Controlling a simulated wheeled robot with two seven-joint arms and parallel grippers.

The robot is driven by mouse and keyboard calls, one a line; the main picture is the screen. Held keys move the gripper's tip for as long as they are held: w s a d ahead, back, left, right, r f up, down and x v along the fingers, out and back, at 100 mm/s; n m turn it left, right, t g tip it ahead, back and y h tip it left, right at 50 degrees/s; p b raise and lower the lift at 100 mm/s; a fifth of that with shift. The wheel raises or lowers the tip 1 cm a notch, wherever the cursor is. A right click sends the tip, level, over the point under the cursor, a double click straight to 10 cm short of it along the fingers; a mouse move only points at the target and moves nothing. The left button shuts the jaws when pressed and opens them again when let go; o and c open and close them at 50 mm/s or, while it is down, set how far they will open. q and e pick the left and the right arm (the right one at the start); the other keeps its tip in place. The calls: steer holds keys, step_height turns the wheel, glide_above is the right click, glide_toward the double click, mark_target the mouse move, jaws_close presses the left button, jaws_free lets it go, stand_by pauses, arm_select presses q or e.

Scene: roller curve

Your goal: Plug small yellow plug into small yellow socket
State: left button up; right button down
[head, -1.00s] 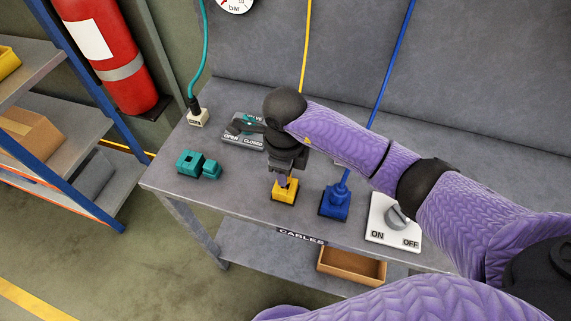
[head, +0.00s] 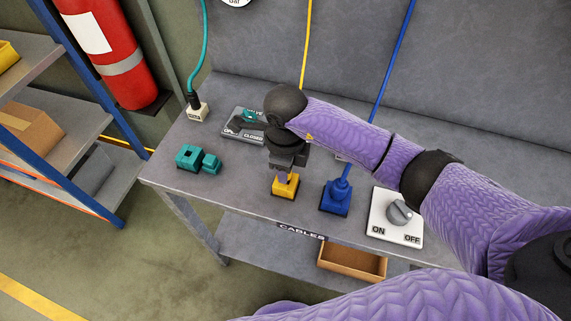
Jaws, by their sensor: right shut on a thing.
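The yellow socket (head: 285,191) sits on the grey bench near its front edge. My right gripper (head: 284,174) points down directly over it, shut, with its fingertips close to the socket's top. The yellow plug is mostly hidden by the gripper and cannot be made out clearly; whether it is seated in the socket cannot be told. The yellow cable (head: 306,45) runs up the back panel from behind my right wrist. My left gripper is not in view.
A blue socket (head: 335,201) with a blue plug in it stands just right. An ON/OFF switch (head: 382,226) is further right. A valve plate (head: 236,132) and cream socket (head: 198,112) are behind.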

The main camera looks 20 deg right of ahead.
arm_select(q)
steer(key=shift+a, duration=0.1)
arm_select(e)
steer(key=shift+f, duration=0.15)
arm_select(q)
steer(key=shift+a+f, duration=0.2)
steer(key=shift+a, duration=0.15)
arm_select(e)
steer(key=shift+f, duration=0.1)
arm_select(q)
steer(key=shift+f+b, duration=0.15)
steer(key=shift+b, duration=0.2)
arm_select(e)
steer(key=shift+f, duration=0.15)
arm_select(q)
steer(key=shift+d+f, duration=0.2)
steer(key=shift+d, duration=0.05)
arm_select(e)
steer(key=shift+f, duration=0.25)
steer(key=shift+f+b, duration=0.15)
steer(key=shift+b, duration=0.15)
steer(key=shift+c, duration=1.7)
jaws_free()
